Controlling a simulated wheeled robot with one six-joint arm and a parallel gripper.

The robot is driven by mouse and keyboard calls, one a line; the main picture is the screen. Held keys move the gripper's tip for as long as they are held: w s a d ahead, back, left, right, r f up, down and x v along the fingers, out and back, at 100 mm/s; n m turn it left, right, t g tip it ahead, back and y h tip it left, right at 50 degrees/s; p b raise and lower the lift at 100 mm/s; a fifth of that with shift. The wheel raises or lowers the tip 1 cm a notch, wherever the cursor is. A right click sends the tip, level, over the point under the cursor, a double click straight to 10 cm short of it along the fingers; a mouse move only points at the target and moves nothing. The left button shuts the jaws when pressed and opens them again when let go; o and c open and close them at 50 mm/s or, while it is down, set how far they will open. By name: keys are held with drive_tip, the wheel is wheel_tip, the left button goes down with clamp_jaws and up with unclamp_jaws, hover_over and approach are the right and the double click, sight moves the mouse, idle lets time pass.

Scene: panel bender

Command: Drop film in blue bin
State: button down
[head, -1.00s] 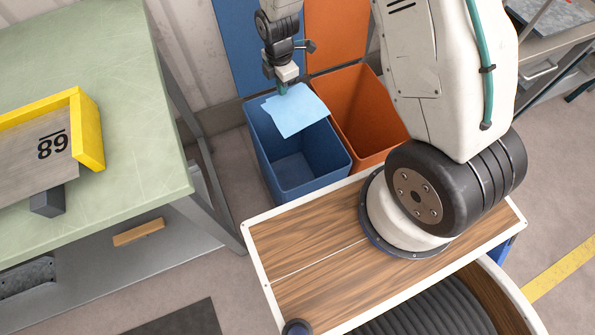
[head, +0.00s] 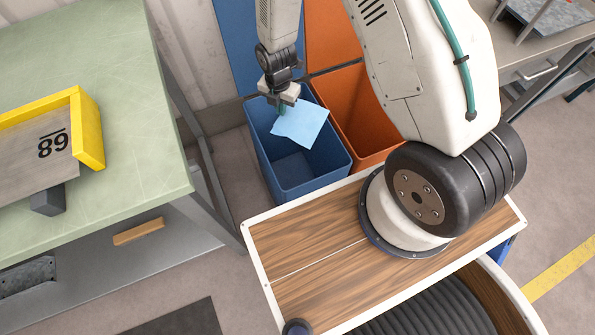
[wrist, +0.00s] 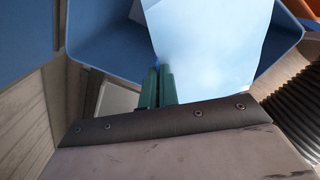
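The film (head: 301,125) is a thin pale-blue sheet, spread out at the mouth of the blue bin (head: 322,170). My gripper (head: 281,106) is above the back left part of the bin, with the film's edge at its fingertips. In the wrist view, the green fingers (wrist: 158,86) are close together, and the film (wrist: 210,40) hangs out to the right from them. My gripper is shut on the film. The blue bin's wall (wrist: 100,45) shows behind. The part of the bin below the film is hidden; the visible floor is bare.
An orange bin (head: 360,135) stands right beside the blue one. A green-topped table (head: 110,120) is at the left, with a yellow-edged tray (head: 88,130) on it. A light wall is behind the bins.

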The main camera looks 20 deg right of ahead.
drive_tip(key=shift+f, duration=0.2)
drive_tip(key=c, duration=1.6)
unclamp_jaws()
drive_tip(key=shift+r, duration=3.9)
